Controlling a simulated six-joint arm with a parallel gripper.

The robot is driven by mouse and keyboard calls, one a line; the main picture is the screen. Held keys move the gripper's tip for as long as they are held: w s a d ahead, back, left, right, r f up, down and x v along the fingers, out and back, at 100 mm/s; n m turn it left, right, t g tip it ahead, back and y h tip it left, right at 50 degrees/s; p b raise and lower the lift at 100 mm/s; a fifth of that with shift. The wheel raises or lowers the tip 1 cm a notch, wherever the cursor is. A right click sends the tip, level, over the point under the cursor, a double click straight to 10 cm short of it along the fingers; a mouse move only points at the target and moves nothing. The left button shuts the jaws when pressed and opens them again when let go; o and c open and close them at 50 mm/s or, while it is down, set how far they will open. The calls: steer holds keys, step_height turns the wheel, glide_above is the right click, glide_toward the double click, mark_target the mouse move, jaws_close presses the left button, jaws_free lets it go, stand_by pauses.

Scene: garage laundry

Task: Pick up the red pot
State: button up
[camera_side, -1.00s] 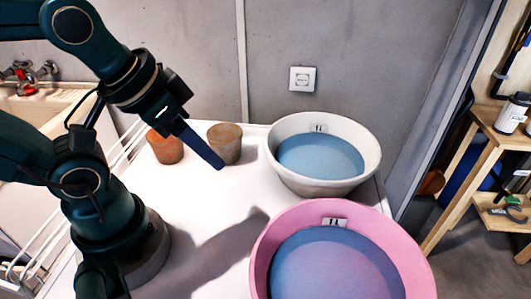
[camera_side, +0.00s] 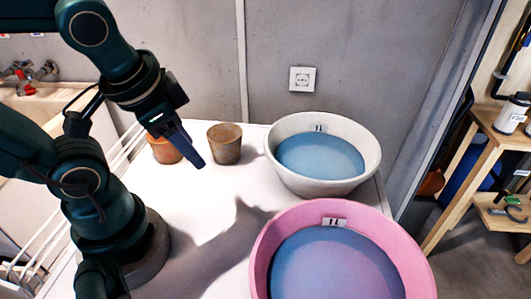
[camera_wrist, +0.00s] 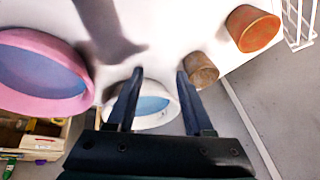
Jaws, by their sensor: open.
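The red pot (camera_side: 163,150) is a small orange-red clay pot at the back left of the white table. In the side view my gripper (camera_side: 197,160) hangs in front of it and hides part of it. In the wrist view the red pot (camera_wrist: 253,29) is at the upper right, outside the jaws. My gripper (camera_wrist: 157,75) is open, pointing down with nothing between its fingers. I cannot tell its exact height above the table.
A brown pot (camera_side: 224,145) stands right of the red pot. A white basin (camera_side: 322,187) and a pink basin (camera_side: 262,250), both with blue water, fill the table's right side. A white wire rack (camera_side: 125,148) runs along the left edge. The table's middle is clear.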

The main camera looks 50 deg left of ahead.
mark_target(149, 140)
steer(key=a+f+m+g+y, duration=0.2)
steer(key=a+m+g+y, duration=0.1)
steer(key=a, duration=0.2)
steer(key=a+f+m+g+y, duration=0.2)
steer(key=a+f+m+y, duration=0.1)
steer(key=a+m+y, duration=0.1)
steer(key=a+f+m+g+y, duration=0.3)
steer(key=a+m+y, duration=0.1)
steer(key=a, duration=0.2)
steer(key=shift+w+a+f+g, duration=0.1)
steer(key=shift+a+f+g, duration=0.1)
steer(key=shift+g, duration=0.1)
steer(key=shift+x, duration=2.45)
jaws_close()
